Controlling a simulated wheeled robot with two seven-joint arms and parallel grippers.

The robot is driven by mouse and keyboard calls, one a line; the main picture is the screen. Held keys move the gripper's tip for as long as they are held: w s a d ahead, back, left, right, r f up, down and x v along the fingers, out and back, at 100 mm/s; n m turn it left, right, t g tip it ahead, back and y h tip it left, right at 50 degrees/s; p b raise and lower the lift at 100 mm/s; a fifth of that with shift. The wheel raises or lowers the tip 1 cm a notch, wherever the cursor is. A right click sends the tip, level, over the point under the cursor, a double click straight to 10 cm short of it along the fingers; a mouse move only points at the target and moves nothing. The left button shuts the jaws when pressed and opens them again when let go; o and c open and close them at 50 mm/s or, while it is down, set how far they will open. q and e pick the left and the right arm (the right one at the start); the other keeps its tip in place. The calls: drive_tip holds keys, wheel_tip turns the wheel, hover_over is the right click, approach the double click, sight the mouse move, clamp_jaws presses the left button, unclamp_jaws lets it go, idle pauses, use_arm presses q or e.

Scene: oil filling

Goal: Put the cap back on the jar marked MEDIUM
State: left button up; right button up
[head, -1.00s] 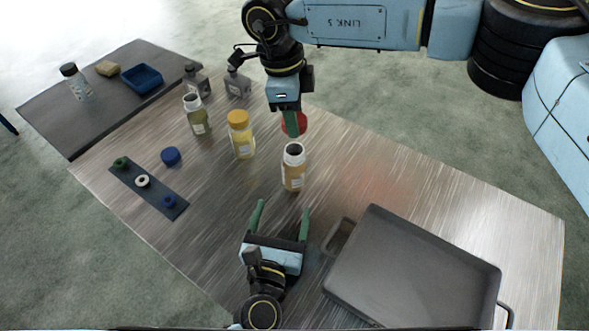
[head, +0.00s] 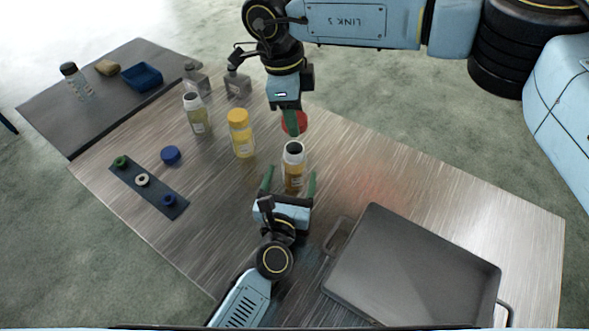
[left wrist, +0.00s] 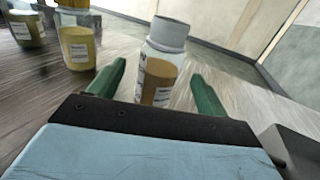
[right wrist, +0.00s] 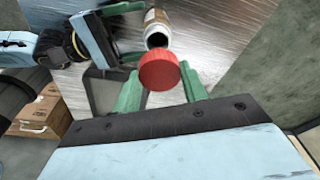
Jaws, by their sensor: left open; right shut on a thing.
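An uncapped jar (head: 293,160) with a pale neck and amber contents stands upright on the table; its label is too small to read. It shows in the left wrist view (left wrist: 164,60) and, mouth visible, in the right wrist view (right wrist: 157,28). My left gripper (head: 291,186) is open, low at the jar's near side, its green fingers to either side of it with gaps. My right gripper (head: 289,128) is shut on a red cap (right wrist: 159,71), held above and behind the jar, apart from it.
A yellow-capped jar (head: 241,135) and another uncapped jar (head: 196,115) stand left of it. A blue cap (head: 171,155) and a dark strip with rings (head: 148,188) lie at left. A large grey tray (head: 415,270) fills the front right.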

sight(295, 148)
use_arm(q)
drive_tip(key=shift+w+d, duration=0.15)
drive_tip(key=shift+w, duration=0.6)
drive_tip(key=shift+w+d, duration=0.15)
drive_tip(key=shift+w, duration=0.55)
drive_tip(key=c, duration=1.5)
use_arm(e)
drive_tip(key=shift+f, duration=2.5)
drive_tip(key=shift+f, duration=0.85)
drive_tip(key=shift+f, duration=0.6)
